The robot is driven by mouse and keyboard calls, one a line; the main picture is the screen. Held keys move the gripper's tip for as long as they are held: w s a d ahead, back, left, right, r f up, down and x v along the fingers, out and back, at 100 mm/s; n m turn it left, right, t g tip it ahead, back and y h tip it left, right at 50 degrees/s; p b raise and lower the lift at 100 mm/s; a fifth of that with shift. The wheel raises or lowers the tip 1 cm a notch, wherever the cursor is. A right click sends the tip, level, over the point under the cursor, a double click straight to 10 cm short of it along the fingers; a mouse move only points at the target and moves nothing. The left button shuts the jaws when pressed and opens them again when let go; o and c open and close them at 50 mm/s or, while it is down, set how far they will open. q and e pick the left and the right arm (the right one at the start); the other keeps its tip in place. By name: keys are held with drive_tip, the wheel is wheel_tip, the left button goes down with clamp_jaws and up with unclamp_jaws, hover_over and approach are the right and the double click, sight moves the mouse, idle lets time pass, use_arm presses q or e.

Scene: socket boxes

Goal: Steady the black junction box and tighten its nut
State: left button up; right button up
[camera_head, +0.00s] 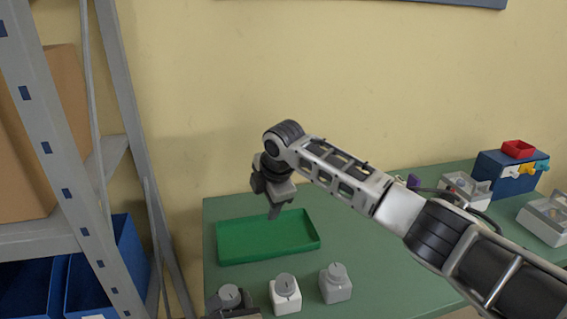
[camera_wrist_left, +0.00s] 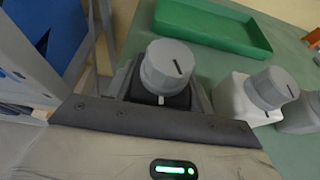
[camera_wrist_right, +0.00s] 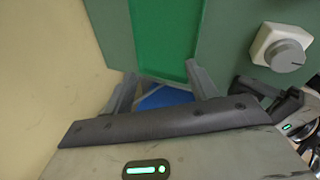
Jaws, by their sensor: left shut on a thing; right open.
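The black junction box (camera_wrist_left: 180,98) sits between the fingers of my left gripper (camera_wrist_left: 163,92), which is shut on it. A round grey nut (camera_wrist_left: 167,67) with a dark line is on top of the box. In the head view the nut (camera_head: 229,295) shows at the bottom edge, and most of the box is hidden or cut off. My right gripper (camera_head: 274,209) is open and empty, over the green tray (camera_head: 222,255). In the right wrist view its two fingers (camera_wrist_right: 163,84) stand apart with nothing between them.
A metal shelf (camera_head: 60,170) stands left. The table middle is clear.

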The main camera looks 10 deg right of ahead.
drive_tip(key=w+d+r+m+t, duration=0.2)
drive_tip(key=w+d+r+t, duration=0.3)
drive_tip(key=w+t, duration=0.2)
drive_tip(key=shift+w+d+r+m+t, duration=0.25)
drive_tip(key=shift+d+m+t, duration=0.15)
drive_tip(key=shift+t, duration=0.4)
drive_tip(key=shift+c, duration=1.3)
drive_tip(key=n+g+y, duration=0.2)
drive_tip(key=g+y, duration=0.1)
drive_tip(key=g, duration=1.1)
approach(231, 291)
drive_tip(key=x, duration=0.8)
drive_tip(key=shift+f, duration=0.1)
